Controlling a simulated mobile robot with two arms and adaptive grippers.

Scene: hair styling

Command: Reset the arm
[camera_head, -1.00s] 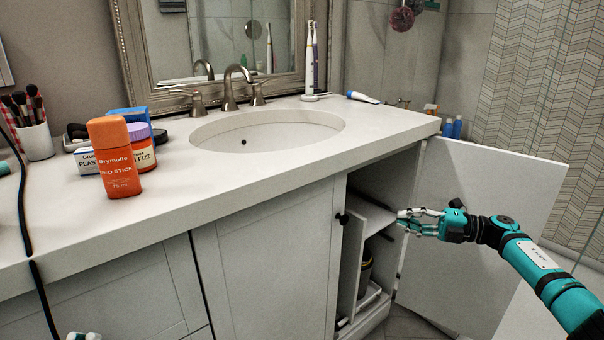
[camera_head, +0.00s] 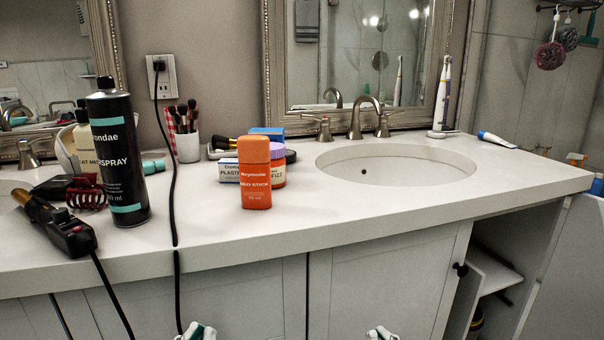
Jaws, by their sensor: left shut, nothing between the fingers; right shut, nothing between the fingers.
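My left gripper (camera_head: 197,332) shows at the bottom edge, in front of the cabinet and below the counter. It is shut and empty. My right gripper (camera_head: 380,333) shows at the bottom edge further right, below the sink. It is also shut and empty. Only the tips of both grippers are in view; the arms are cut off by the picture's lower edge. Both look apart from the cabinet front, though the exact gap is hard to tell.
The white counter (camera_head: 230,235) carries a black spray bottle (camera_head: 118,165), a curling iron (camera_head: 66,230) with a hanging cord, and an orange deodorant stick (camera_head: 254,185). The sink (camera_head: 400,168) is right of them. The cabinet (camera_head: 500,250) stands open at the lower right.

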